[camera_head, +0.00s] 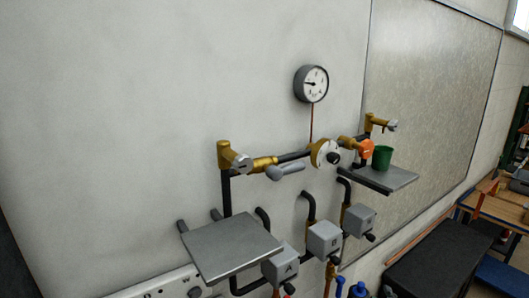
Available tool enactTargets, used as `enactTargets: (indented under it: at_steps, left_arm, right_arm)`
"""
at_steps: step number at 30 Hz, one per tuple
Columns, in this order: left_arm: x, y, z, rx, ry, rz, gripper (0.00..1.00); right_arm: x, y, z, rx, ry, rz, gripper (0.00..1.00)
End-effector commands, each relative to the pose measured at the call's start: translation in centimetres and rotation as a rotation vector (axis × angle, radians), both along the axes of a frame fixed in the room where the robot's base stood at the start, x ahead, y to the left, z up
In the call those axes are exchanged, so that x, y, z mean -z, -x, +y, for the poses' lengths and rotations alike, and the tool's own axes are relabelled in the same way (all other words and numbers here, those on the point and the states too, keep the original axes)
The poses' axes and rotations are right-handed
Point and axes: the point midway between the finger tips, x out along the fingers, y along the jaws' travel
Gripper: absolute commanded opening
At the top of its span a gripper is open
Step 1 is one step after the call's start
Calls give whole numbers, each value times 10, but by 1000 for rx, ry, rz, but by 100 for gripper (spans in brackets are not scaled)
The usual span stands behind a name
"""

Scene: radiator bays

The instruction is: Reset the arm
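Neither of my arms nor grippers shows in the head view. A pipe assembly with brass fittings runs along the wall. It carries a grey lever handle (285,171), a round brass-rimmed dial (325,153) and an orange knob (365,148). A round pressure gauge (311,84) hangs above, with a thin reddish line running down from it. A green cup (382,158) stands upright on the right grey shelf (398,178). The left grey shelf (230,248) is bare.
Grey boxes marked A (281,267), B (324,240) and another (359,220) sit below the pipes. A panel with a knob (160,287) is at lower left. A dark bench (440,258) and a wooden table (497,208) stand at right.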

Motion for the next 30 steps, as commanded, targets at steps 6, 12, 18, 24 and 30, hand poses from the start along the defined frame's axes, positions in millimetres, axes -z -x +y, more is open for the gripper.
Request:
enactTargets:
  at_steps: [6,12,18,24,30]
  left_arm:
    - [0,0,1,0,-1,0,40]
    - [0,0,1,0,-1,1,40]
    - [0,0,1,0,-1,1,40]
    - [0,0,1,0,-1,1,40]
    - [10,0,2,1,-2,0,40]
  right_arm:
    - [143,68,-35,167,-339,337,34]
    - [247,158,-39,331,-601,617,34]
    - [303,231,-28,453,-767,807,34]
    - [335,291,-14,550,-885,947,34]
    - [384,311,-6,596,-931,1026,34]
